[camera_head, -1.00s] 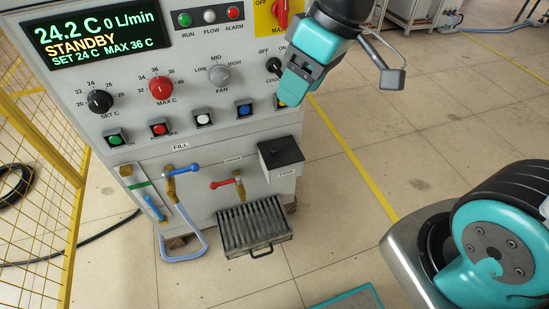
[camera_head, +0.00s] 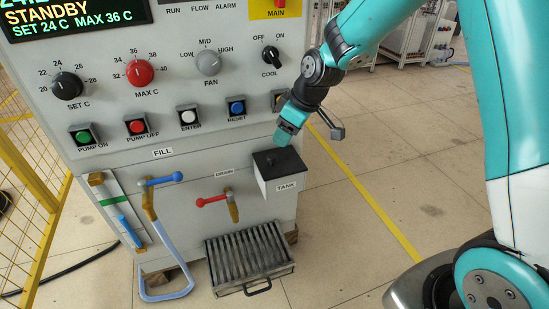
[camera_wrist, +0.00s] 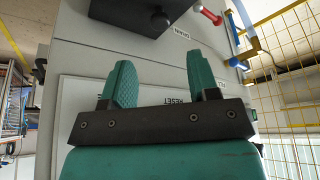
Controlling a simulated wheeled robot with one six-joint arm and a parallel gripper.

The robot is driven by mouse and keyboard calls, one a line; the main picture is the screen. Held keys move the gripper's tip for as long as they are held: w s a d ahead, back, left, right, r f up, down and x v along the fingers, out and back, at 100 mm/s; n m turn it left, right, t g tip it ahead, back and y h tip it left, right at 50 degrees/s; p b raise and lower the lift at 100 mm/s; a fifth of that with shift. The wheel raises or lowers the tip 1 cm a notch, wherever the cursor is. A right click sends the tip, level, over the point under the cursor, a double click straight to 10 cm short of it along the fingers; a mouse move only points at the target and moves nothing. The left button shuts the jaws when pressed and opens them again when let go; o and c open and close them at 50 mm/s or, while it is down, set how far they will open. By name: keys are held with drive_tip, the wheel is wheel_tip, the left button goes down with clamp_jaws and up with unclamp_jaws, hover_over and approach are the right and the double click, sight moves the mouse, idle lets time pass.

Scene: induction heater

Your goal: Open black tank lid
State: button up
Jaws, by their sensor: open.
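The tank (camera_head: 283,187) is a small light box on the lower right of the machine's front, with a black lid (camera_head: 289,161) lying shut on top. A small dark knob shows on the lid. My gripper (camera_head: 284,138) is just above and behind the lid in the head view, apart from it as far as I can tell. In the wrist view my gripper (camera_wrist: 163,82) has its two green fingers spread with nothing between them. The black lid (camera_wrist: 120,10) and its round knob (camera_wrist: 160,21) show beyond the fingertips at the top.
The machine panel carries knobs and push buttons, with the blue reset button (camera_head: 236,107) close left of my gripper. A red drain handle (camera_head: 213,200) and blue fill handle (camera_head: 161,181) stick out left of the tank. A slatted tray (camera_head: 248,258) lies below.

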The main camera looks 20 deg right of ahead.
sight(272, 156)
drive_tip(key=b+x, duration=0.1)
drive_tip(key=x, duration=0.8)
drive_tip(key=shift+b, duration=0.35)
clamp_jaws()
